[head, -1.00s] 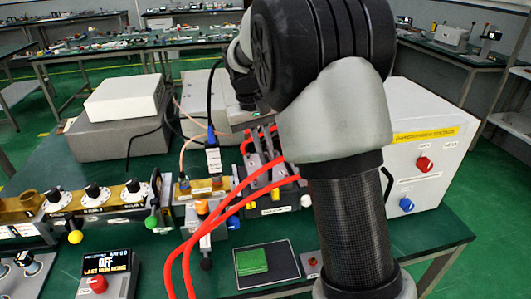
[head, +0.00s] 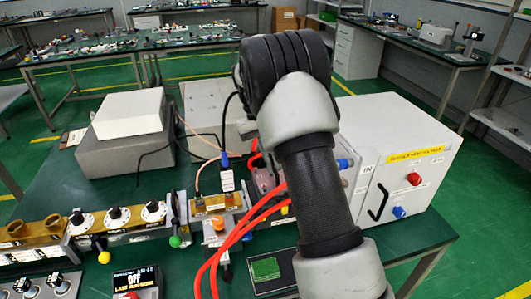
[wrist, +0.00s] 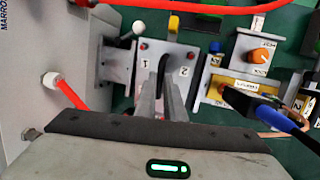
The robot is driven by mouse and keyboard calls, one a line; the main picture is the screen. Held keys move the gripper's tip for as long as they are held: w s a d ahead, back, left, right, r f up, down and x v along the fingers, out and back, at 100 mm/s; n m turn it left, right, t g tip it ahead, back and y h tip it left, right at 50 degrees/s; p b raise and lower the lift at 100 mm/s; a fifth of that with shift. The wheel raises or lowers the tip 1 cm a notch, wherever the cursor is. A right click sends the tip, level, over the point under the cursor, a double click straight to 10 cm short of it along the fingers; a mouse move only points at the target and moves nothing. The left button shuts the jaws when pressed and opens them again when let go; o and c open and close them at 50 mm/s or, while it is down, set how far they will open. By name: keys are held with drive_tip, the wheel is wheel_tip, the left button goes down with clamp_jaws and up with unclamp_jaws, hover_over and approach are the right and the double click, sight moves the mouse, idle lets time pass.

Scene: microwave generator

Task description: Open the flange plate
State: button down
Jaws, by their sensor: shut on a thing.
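A grey metal plate marked 1 and 2 (wrist: 182,62), which I take as the flange plate, shows at the centre of the wrist view. A dark curved handle (wrist: 161,70) stands on it. My gripper (wrist: 160,98) has its two metal fingers close together at this handle and is shut on it. In the head view my arm hides the gripper and most of the plate. Red hoses (head: 232,240) run past this spot, and one crosses the top of the wrist view.
A white cabinet (head: 415,165) with red and blue knobs stands to the right. A waveguide bench with dials (head: 115,216) lies to the left. An orange knob (wrist: 262,57) and a blue-sleeved cable (wrist: 285,120) sit right of the plate in the wrist view.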

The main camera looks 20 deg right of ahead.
drive_tip(key=shift+w+r+g+p, duration=0.8)
drive_tip(key=shift+r+p, duration=0.05)
drive_tip(key=shift+p, duration=1.8)
drive_tip(key=w+g+p, duration=0.1)
drive_tip(key=p, duration=0.3)
drive_tip(key=shift+w+r+g, duration=0.2)
drive_tip(key=shift+w+g, duration=0.15)
drive_tip(key=shift+g, duration=0.05)
drive_tip(key=shift+w, duration=0.1)
drive_tip(key=c, duration=1.8)
unclamp_jaws()
drive_tip(key=shift+c, duration=0.2)
wheel_tip(320, 180, up, 10)
